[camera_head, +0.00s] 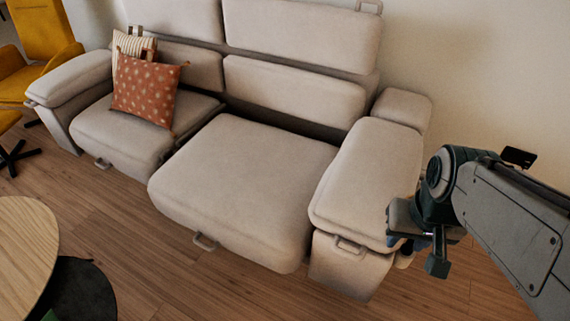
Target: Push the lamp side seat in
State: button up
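A beige two-seat sofa (292,113) stands against the wall. Its right seat (243,182) is slid out well past the left seat (146,133), leaving a dark gap in front of its backrest. A pull handle (204,242) sits low on the right seat's front. No lamp is in view, so I cannot tell from it which seat is on the lamp side. My gripper (408,246) is beside the front of the right armrest (363,179), away from the seat. Its fingers are mostly hidden by my wrist, and I see nothing held.
Another handle (350,248) is on the right armrest's front. Two cushions, one rust dotted (146,91) and one striped (131,44), lie on the left seat. A round wooden table (24,245) stands at the lower left, and yellow chairs (38,34) beyond. The floor before the right seat is clear.

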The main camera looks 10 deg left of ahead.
aim_at(248, 187)
jog(key=u, duration=1.85)
jog(key=k, duration=0.2)
jog(key=z, duration=1)
jog(key=i, duration=0.5)
jog(key=z, duration=0.05)
